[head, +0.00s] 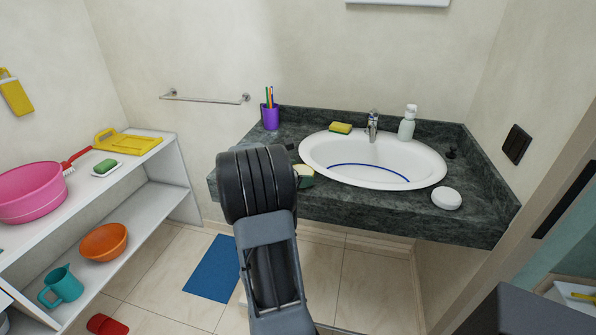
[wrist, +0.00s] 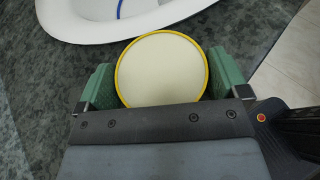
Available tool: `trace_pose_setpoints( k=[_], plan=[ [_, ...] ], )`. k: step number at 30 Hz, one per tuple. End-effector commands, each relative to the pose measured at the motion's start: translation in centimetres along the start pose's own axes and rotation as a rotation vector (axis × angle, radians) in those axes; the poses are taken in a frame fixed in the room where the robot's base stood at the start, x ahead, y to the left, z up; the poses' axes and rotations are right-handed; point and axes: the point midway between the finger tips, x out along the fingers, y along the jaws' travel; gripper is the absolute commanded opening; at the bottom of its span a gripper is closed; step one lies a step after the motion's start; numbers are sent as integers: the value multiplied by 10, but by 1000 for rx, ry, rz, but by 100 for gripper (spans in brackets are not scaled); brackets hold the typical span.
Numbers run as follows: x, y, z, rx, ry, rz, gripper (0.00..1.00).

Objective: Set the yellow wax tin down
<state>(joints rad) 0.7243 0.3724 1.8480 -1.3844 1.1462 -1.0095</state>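The yellow wax tin (wrist: 162,70) is round, with a yellow rim and a cream top. In the wrist view it sits between the two green fingers of my gripper (wrist: 158,82), which touch it on both sides. In the head view a cream bit of the tin (head: 303,169) and a green finger show past my arm, which hides most of my gripper. They are over the front left part of the dark stone counter (head: 330,204), left of the basin. I cannot tell whether the tin touches the counter.
The white basin (head: 340,170) holds a blue line. A purple cup (head: 270,118), a sponge (head: 341,128), a tap (head: 372,126), a soap bottle (head: 407,123) and a round white thing (head: 446,198) surround it. A shelf unit (head: 165,202) stands left; a blue mat (head: 212,270) lies below.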

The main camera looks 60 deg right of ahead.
Motion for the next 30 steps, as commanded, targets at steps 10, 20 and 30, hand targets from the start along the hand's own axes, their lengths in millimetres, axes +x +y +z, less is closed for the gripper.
trace_pose_setpoints(
  k=[10, 20, 30],
  plan=[
    [-1, 0, 3, 0, 1, 0, 100],
    [-52, 1, 5, 1, 0, 6, 100],
    [-106, 0, 4, 0, 1, 2, 100]
  ],
)
